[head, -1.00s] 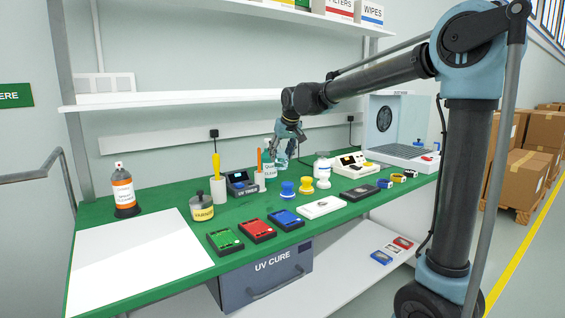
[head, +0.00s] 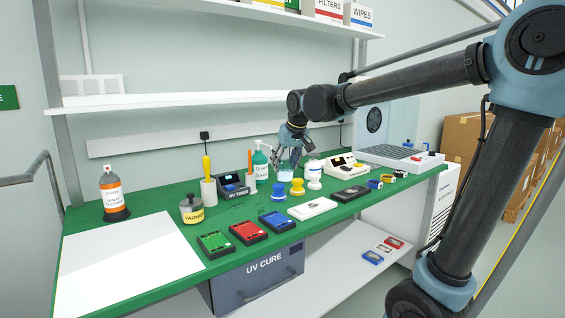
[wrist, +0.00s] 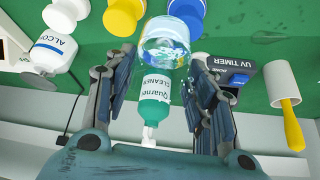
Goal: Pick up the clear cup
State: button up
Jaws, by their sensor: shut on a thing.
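The clear cup (wrist: 165,42) is see-through with a bluish tint. In the wrist view it sits between the two fingertips of my gripper (wrist: 163,58), which is shut on it. In the head view my gripper (head: 287,162) points down behind the blue and yellow spool-shaped pieces. The cup shows there only as a small pale patch (head: 286,174), partly hidden by the fingers. I cannot tell whether its base touches the bench.
A white bottle (head: 313,175) stands close on the right. A blue piece (head: 279,192) and a yellow piece (head: 297,187) stand in front. A white sheet (head: 125,258) lies at the left.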

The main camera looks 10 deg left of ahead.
jog(key=s+d, duration=0.3)
jog(key=s, duration=0.2)
jog(key=shift+d, duration=0.4)
jog(key=shift+d, duration=0.1)
jog(key=shift+s, duration=0.1)
dwell(0.6)
